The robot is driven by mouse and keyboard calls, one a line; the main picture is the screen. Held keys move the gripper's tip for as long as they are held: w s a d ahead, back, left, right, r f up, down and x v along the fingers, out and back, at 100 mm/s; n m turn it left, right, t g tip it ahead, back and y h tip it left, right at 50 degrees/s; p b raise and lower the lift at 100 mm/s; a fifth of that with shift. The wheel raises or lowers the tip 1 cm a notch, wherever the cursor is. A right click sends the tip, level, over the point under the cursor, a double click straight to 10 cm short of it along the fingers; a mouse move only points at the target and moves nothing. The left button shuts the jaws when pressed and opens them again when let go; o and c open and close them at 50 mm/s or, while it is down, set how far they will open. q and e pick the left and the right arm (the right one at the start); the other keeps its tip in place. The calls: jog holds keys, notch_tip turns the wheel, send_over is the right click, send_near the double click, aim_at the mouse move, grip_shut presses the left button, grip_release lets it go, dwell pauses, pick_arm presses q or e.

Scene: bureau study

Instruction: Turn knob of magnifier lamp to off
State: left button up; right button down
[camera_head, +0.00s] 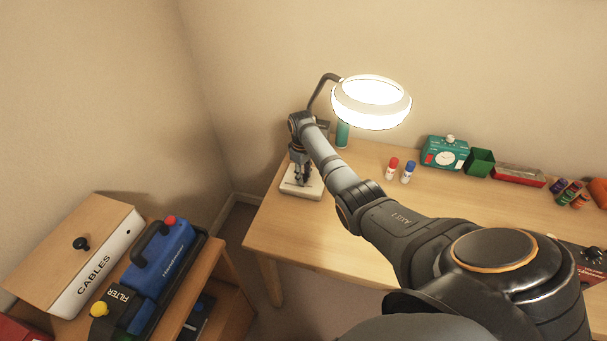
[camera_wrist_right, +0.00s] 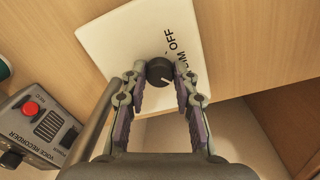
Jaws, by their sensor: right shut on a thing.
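The magnifier lamp (camera_head: 371,103) has a brightly lit white ring above the desk. Its pale base (camera_head: 290,188) sits near the desk's left end. In the right wrist view, the base plate (camera_wrist_right: 120,38) carries a round dark knob (camera_wrist_right: 158,68). The word OFF is printed beside the knob, with a second, partly covered label nearby. The knob's white mark points toward lower right, away from OFF. My right gripper (camera_head: 302,180) is down at the base. In the wrist view its fingertips (camera_wrist_right: 160,78) are shut on the knob from both sides. My left gripper is not seen.
A voice recorder (camera_wrist_right: 40,125) stands left of the fingers. The desk (camera_head: 330,235) holds a red-capped bottle (camera_head: 392,170), a blue-capped bottle (camera_head: 408,173), a teal box (camera_head: 445,153) and a green container (camera_head: 479,162). A lower cabinet with a cables box (camera_head: 85,260) stands left, across a gap.

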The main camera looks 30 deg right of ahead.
jog(key=shift+r+n+p, duration=0.1)
jog(key=shift+n+p, duration=0.45)
jog(key=shift+n, duration=0.15)
jog(key=n+p, duration=0.1)
jog(key=n, duration=0.1)
jog(key=shift+n, duration=0.3)
jog(key=n+p, duration=0.1)
jog(key=n, duration=0.1)
jog(key=shift+n, duration=0.4)
jog(key=n+p, duration=0.1)
jog(key=n, duration=0.1)
jog(key=shift+n, duration=0.3)
jog(key=n, duration=0.4)
jog(key=shift+n+y, duration=0.3)
jog(key=shift+n, duration=2.1)
